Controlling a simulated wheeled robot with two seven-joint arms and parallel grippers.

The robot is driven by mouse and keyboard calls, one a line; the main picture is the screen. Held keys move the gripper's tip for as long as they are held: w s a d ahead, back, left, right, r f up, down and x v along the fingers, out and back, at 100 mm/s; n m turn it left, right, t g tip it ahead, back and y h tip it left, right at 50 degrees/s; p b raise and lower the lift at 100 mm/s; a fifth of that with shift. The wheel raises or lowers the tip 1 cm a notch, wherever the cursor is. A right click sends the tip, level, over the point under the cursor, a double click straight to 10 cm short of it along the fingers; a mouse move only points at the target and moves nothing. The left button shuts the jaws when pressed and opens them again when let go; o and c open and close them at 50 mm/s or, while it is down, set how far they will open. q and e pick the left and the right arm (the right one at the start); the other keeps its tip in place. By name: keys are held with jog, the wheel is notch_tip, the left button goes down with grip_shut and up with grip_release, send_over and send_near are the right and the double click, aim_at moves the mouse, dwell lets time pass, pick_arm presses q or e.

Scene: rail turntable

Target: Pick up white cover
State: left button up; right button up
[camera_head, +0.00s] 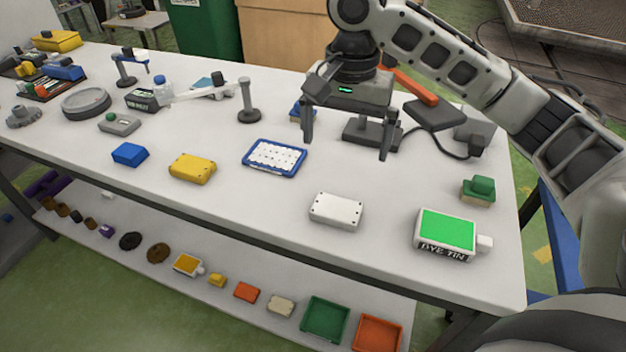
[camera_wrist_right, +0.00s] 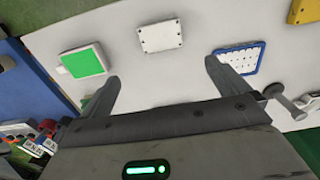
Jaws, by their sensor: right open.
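The white cover (camera_head: 336,210) is a small flat rectangular block with dark dots at its corners. It lies on the white table (camera_head: 260,215) near the front edge, between the blue-framed tray and the green dye tin. In the right wrist view the white cover (camera_wrist_right: 161,37) lies beyond and between the two fingertips. My right gripper (camera_head: 347,148) is open and empty, above the table and behind the cover in the head view. Its fingers also show in the right wrist view (camera_wrist_right: 163,80), apart from the cover. My left gripper is not in view.
A dye tin with a green top (camera_head: 448,229) stands right of the cover. A blue-framed tray (camera_head: 274,157) and a yellow block (camera_head: 192,168) lie to the left. A green block (camera_head: 479,191) stands at the right edge. A lower shelf (camera_head: 140,262) holds several parts.

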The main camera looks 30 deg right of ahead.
send_over(337, 207)
jog(key=f, duration=0.9)
jog(key=shift+s+d+f+b, duration=0.1)
jog(key=shift+s+d+b, duration=0.05)
jog(key=shift+d+b, duration=0.2)
jog(key=shift+f, duration=0.45)
jog(key=f, duration=0.5)
jog(key=shift+a, duration=0.4)
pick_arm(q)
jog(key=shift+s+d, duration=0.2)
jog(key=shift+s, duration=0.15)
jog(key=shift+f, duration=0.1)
pick_arm(e)
jog(key=shift+c, duration=0.3)
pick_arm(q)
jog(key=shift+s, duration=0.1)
pick_arm(e)
jog(key=c, duration=1)
